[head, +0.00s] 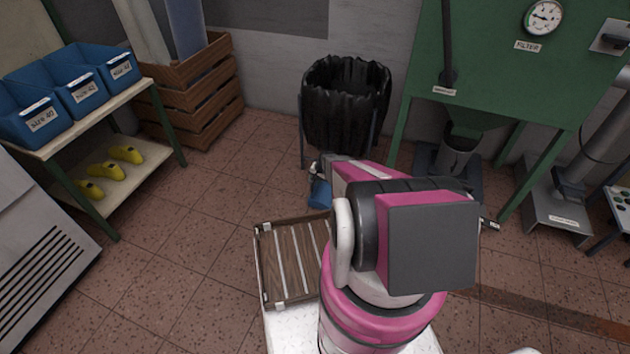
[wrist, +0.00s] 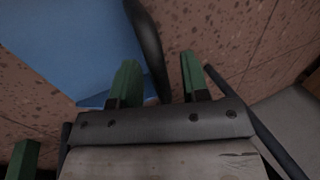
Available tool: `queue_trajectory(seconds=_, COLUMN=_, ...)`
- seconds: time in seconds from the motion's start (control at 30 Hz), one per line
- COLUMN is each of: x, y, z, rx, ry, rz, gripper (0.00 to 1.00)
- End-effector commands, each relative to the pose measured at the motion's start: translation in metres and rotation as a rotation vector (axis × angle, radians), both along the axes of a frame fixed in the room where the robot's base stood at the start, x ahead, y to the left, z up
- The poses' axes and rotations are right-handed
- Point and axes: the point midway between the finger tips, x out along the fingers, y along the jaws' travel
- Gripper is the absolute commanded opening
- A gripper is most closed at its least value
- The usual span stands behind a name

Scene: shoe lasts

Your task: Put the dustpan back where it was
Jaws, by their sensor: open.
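The blue dustpan (head: 320,194) shows low near the floor, in front of the black bin in the head view; my arm hides part of it. In the wrist view its blue pan (wrist: 75,40) fills the upper left. Its dark handle (wrist: 150,45) runs down beside the left fingertip and appears to reach into the gap between the fingers. My gripper (wrist: 160,82) is open, with green fingertips on either side of that gap. In the head view my arm hides most of the gripper.
A black-lined bin (head: 345,110) stands behind the dustpan. A green filter machine (head: 500,60) with a labelled dark rod (head: 447,75) stands at right. A slatted wooden tray (head: 290,262) is in front. A shelf (head: 130,195) is at left; open floor (head: 210,210) lies between.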

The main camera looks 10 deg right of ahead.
Motion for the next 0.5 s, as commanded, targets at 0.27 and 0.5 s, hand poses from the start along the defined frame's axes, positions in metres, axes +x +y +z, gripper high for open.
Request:
queue_trajectory(seconds=0.27, x=-0.009, y=-0.009, z=0.035, rx=0.0, ry=0.0, rz=0.0, gripper=0.42)
queue_trajectory(seconds=0.5, x=-0.019, y=-0.023, z=0.081, rx=0.0, ry=-0.001, rz=-0.001, gripper=0.42)
